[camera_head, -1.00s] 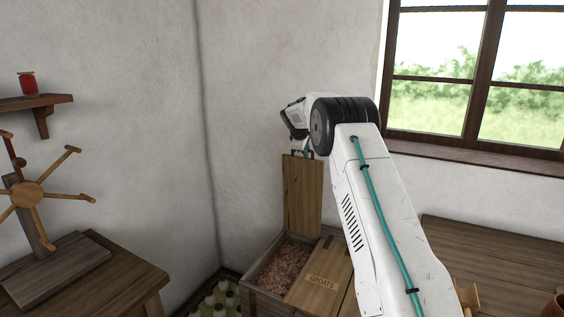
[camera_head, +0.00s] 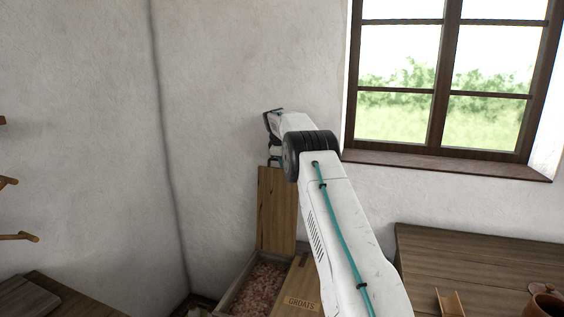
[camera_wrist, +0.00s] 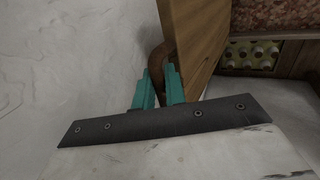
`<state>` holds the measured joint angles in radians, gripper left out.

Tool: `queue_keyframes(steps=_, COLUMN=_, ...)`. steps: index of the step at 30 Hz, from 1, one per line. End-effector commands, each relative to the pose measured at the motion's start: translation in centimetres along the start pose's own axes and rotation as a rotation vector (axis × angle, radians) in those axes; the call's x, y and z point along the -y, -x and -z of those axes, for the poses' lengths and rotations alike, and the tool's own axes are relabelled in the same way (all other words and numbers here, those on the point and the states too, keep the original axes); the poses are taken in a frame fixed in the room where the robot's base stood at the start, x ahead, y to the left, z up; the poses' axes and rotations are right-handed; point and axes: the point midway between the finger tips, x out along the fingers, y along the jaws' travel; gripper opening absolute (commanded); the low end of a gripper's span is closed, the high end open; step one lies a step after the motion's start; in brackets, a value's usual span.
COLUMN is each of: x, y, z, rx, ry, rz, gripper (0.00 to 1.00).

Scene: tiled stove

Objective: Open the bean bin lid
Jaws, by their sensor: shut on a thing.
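The bean bin lid (camera_head: 277,212) is a plain wooden panel standing upright at the back of an open compartment of the wooden bin (camera_head: 229,292). Reddish-brown beans (camera_head: 260,288) show inside. My gripper (camera_head: 273,162) is at the lid's top edge, partly hidden by my arm. In the wrist view, my gripper's teal fingers (camera_wrist: 158,88) are shut on a brown curved handle (camera_wrist: 158,60) at the edge of the lid (camera_wrist: 190,30).
A second lid marked GROATS (camera_head: 300,301) lies closed beside the open compartment. The wall is close behind the raised lid. A wooden table (camera_head: 470,262) stands at the right under the window (camera_head: 445,85), with a terracotta pot (camera_head: 545,303) on it.

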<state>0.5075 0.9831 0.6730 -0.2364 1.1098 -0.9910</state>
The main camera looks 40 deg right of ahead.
Motion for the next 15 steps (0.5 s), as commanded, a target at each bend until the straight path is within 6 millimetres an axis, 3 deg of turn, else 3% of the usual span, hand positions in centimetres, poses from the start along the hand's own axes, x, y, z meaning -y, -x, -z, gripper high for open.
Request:
queue_keyframes(steps=1, x=0.34, y=-0.21, z=0.39, rx=-0.003, ry=0.004, rz=0.004, gripper=0.21)
queue_keyframes(steps=2, x=0.34, y=-0.21, z=0.39, rx=-0.003, ry=0.004, rz=0.004, gripper=0.29)
queue_keyframes(steps=15, x=0.41, y=0.24, z=0.32, rx=0.0, ry=0.004, rz=0.007, gripper=0.29)
